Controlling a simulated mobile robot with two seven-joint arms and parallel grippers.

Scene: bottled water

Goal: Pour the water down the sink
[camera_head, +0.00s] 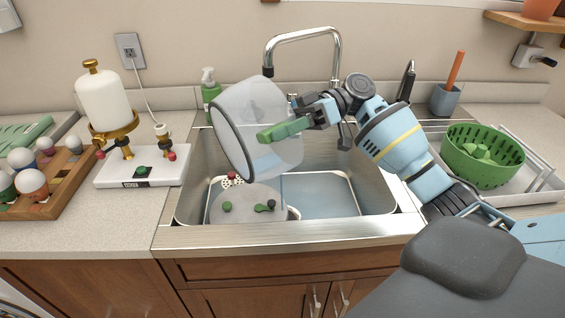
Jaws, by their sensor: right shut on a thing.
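A large clear container (232,120) with a dark rim and a green handle (285,130) is held in the air above the sink. It is tilted well over, its mouth facing the lower left. My right gripper (318,113) is shut on the green handle, coming from the right. A thin bluish vertical streak shows below the container; I cannot tell for certain whether it is falling water. The steel sink (375,178) holds a pale bluish area inside a light rim. How much water is in the container is unclear. My left gripper is out of view.
A round translucent piece with dark green knobs (227,207) is in the sink's left part. A chrome faucet (305,35) arches behind. A green soap bottle (210,90) stands behind left. A green colander (483,155) sits right. A white coffee device (140,175) and wooden rack stand left.

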